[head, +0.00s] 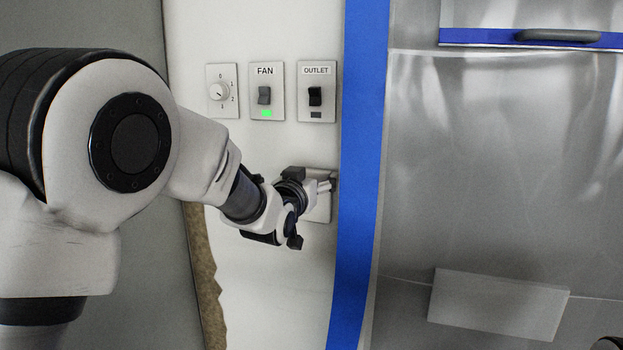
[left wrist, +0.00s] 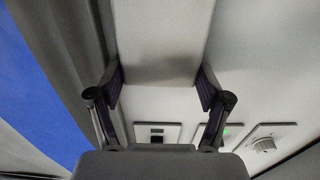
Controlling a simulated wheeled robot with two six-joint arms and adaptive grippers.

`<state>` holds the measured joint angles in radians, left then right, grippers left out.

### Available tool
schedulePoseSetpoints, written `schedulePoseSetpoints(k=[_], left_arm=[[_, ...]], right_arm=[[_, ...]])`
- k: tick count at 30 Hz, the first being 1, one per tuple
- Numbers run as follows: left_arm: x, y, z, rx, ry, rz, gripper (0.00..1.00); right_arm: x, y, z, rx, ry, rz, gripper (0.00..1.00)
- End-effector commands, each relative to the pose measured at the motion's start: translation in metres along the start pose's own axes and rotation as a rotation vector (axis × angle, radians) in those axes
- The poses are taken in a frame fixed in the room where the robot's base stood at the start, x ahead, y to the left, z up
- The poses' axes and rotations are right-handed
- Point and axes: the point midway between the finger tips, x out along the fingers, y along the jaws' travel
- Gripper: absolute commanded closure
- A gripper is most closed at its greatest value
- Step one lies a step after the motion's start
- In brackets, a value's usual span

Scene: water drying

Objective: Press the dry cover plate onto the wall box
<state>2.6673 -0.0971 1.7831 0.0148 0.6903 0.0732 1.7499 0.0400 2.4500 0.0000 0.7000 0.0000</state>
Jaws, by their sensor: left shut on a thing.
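The pale grey cover plate (head: 321,210) is at the wall below the OUTLET switch in the head view, partly hidden by my gripper. My left gripper (head: 324,187) reaches it from the left and is shut on it. In the left wrist view the plate (left wrist: 160,40) fills the space between the two dark fingers of the gripper (left wrist: 162,82). The wall box does not show; the plate and gripper cover that spot. I cannot tell whether the plate touches the wall or stands slightly off it.
Above are a dial (head: 219,91), a FAN switch (head: 265,95) with a green light and an OUTLET switch (head: 316,96) with a dark indicator. A blue vertical strip (head: 359,150) runs close to the plate's right. Shiny metal panels (head: 500,170) lie beyond it.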

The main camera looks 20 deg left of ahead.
Motion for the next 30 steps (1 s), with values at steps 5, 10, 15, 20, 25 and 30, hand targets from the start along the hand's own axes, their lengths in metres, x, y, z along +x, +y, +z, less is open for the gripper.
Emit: schedulePoseSetpoints(k=[5,10,15,20,25,30], left_arm=[[0.001,0.000,0.000,0.000,0.001,0.000,0.57],[0.001,0.000,0.000,0.000,0.001,0.000,0.57],[0.001,0.000,0.000,0.000,0.001,0.000,0.00],[0.001,0.000,0.000,0.000,0.001,0.000,0.00],[-0.003,0.000,-0.001,0.000,0.001,0.000,0.00],[-0.031,0.000,-0.001,0.002,0.000,0.000,0.00]], right_arm=[[0.000,0.000,0.000,0.000,0.000,0.000,0.60],[0.000,0.000,0.000,0.000,0.000,0.000,0.60],[0.000,0.000,0.000,0.000,0.000,0.000,0.60],[0.000,0.000,0.000,0.000,0.000,0.000,0.60],[0.000,0.000,0.000,0.000,0.000,0.000,0.60],[0.000,0.000,0.000,0.000,0.000,0.000,0.60]])
